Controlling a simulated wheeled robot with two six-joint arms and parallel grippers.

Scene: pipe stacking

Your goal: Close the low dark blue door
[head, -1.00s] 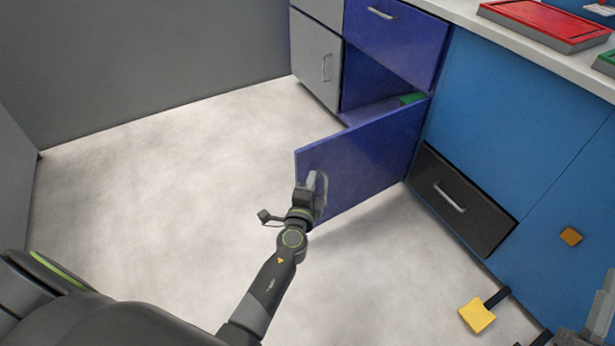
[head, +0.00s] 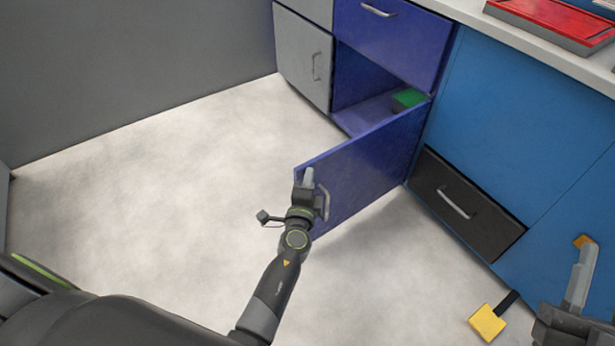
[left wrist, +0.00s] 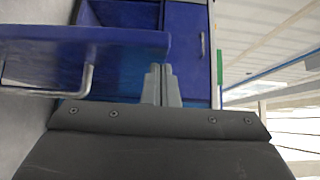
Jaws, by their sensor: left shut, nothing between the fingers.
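The low dark blue door (head: 365,170) stands wide open, hinged at its right side beside the black drawer. Its silver handle (head: 323,203) is on the face towards me, near the free edge. My left gripper (head: 308,178) is shut and empty at the free edge of the door, close to the handle; I cannot tell if it touches. In the left wrist view the shut fingers (left wrist: 161,86) are beside the door's edge (left wrist: 110,40), with the handle (left wrist: 88,80) to their left. My right gripper (head: 582,275) shows at the lower right; its jaw opening is unclear.
The open compartment (head: 350,85) holds a green block (head: 408,98). A dark blue drawer (head: 390,35) is above it, a grey cabinet door (head: 305,60) to its left. A black drawer (head: 465,205) and a yellow-ended piece (head: 487,322) are at the right. The floor at left is clear.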

